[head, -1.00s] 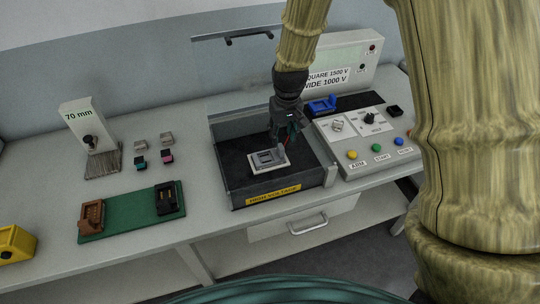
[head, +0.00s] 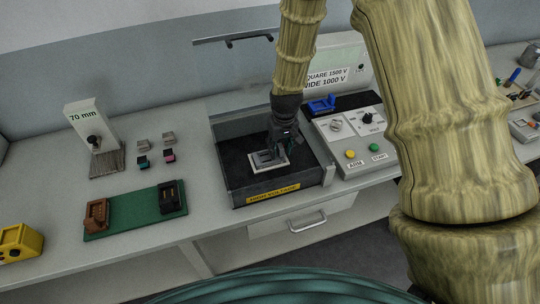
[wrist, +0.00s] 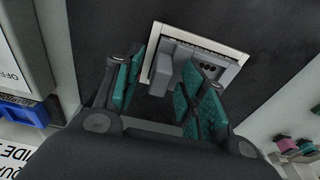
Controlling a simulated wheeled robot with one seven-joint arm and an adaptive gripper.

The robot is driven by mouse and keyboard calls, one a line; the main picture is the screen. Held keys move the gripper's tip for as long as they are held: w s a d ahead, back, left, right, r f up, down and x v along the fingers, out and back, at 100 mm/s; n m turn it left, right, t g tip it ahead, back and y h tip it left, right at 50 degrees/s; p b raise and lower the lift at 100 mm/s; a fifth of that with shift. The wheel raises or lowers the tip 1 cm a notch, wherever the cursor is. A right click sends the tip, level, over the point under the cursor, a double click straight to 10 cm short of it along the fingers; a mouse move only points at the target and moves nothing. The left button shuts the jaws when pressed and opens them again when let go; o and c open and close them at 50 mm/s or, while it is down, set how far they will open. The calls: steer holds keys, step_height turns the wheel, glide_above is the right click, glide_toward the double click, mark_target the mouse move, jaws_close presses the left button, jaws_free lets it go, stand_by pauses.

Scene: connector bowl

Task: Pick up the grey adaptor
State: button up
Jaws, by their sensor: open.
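A grey block (wrist: 163,78), which looks like the grey adaptor, sits in a pale-rimmed fixture (head: 256,165) on the dark floor of the high-voltage box. In the wrist view the same fixture (wrist: 219,46) shows a row of dark holes beside the block. My gripper (head: 272,157) is low over the fixture in the head view and hides part of it. In the wrist view my gripper (wrist: 158,92) is open, with its teal-padded fingers on either side of the grey block. I cannot tell whether they touch it.
The box's walls (head: 232,186) stand around the fixture. A control panel (head: 350,140) with a blue connector (head: 321,105) is to the right. Several small connectors (head: 143,162), a green board (head: 135,213) and the 70 mm stand (head: 88,118) are to the left.

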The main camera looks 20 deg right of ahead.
jaws_close()
steer(key=shift+r, duration=0.1)
stand_by(0.4)
